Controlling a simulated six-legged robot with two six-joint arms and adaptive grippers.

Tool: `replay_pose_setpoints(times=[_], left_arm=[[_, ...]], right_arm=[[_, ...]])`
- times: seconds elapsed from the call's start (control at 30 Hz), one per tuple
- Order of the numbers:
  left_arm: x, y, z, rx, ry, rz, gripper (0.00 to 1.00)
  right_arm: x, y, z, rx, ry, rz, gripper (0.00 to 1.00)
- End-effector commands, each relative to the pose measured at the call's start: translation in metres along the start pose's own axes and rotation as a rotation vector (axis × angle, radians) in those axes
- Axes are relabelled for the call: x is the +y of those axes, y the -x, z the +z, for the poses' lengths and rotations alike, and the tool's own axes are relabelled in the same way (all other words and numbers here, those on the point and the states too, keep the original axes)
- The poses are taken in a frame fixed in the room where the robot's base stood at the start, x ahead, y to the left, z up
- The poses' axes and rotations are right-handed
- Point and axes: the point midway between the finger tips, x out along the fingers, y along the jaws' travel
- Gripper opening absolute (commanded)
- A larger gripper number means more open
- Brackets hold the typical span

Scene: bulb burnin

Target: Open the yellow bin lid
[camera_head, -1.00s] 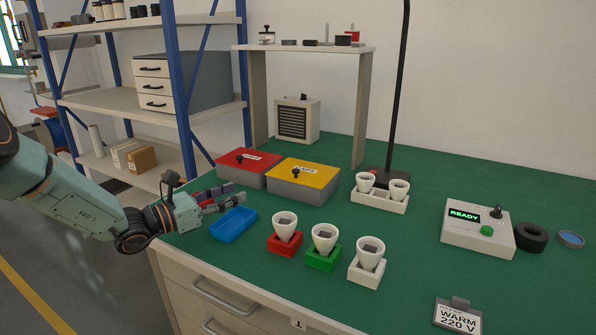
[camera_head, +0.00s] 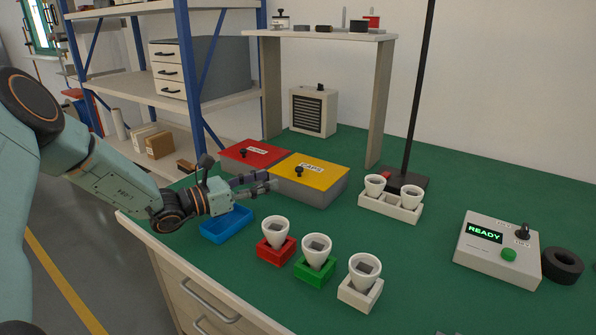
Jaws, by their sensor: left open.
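The yellow bin (camera_head: 318,174) is a grey box with a yellow lid, a white label and a small black knob (camera_head: 298,171) on the lid's left part. The lid lies shut on the box. My left gripper (camera_head: 268,183) comes in from the left, its fingers open and pointing right. In the picture its fingertips are just left of and below the knob, close to the bin's front left corner; I cannot tell whether they touch it. My right gripper is not in view.
A red-lidded bin (camera_head: 254,154) stands beside it at the left, partly behind my gripper. A blue tray (camera_head: 228,224) lies under my wrist. White cups in red (camera_head: 276,249), green (camera_head: 315,270) and white holders (camera_head: 360,292) stand in front. A control box (camera_head: 497,249) reads READY.

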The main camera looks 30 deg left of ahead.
Motion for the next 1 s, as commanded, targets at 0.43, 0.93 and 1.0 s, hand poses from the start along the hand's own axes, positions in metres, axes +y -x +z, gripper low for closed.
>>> replay_pose_setpoints(times=[0.43,0.93,1.0], left_arm=[[-0.002,-0.022,-0.001,0.001,-0.004,-0.004,0.42],[-0.002,-0.076,0.0,-0.001,-0.001,-0.002,0.42],[-0.002,-0.077,0.0,-0.001,-0.001,-0.001,0.42]], right_arm=[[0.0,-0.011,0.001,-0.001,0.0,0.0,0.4],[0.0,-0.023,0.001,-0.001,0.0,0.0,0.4],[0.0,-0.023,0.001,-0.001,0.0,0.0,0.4]])
